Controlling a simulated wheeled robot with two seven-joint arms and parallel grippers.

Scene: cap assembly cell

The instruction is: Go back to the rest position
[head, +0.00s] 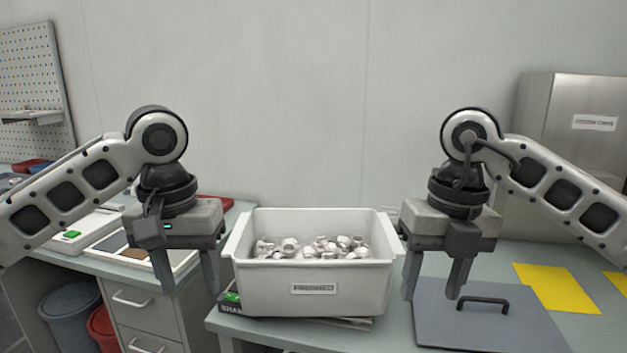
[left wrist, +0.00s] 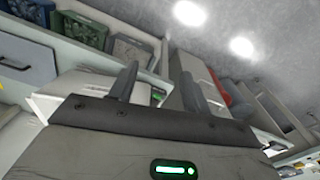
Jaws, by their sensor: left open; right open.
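My left gripper (head: 189,275) is open and empty, pointing down to the left of the white bin. Its two fingers also show apart, with nothing between them, in the left wrist view (left wrist: 155,85). My right gripper (head: 433,280) is open and empty, pointing down to the right of the bin, above the table and near the grey board. Both arms come in from the sides, bent, with the grippers at similar height.
A white bin (head: 312,303) labelled "FINISHED" holds several white fittings and stands between the grippers. A grey board (head: 480,330) with a black handle lies on the right table. Yellow mats (head: 556,288) lie further right. A steel cabinet (head: 570,110) stands behind. A pegboard (head: 35,70) is at left.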

